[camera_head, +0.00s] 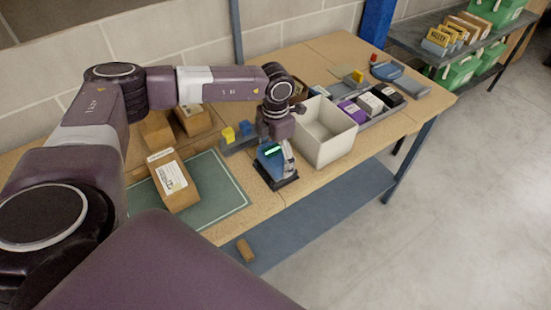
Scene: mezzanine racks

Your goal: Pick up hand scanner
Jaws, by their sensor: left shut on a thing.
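A blue device with a lit green display (269,154), which looks like the hand scanner, stands on a dark base (284,184) near the front edge of the workbench. My left gripper (289,163) reaches down from above and is shut on the scanner's right side. Its fingers and wrist hide part of the scanner. I cannot tell whether the scanner is lifted clear of the dark base. My right gripper is not in view.
An empty white bin (340,140) stands close to the right of the gripper. A labelled cardboard box (178,192) lies on a green mat (215,208) to the left. Trays with small packs (370,104) are farther right. A blue-grey lower shelf (330,212) is below.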

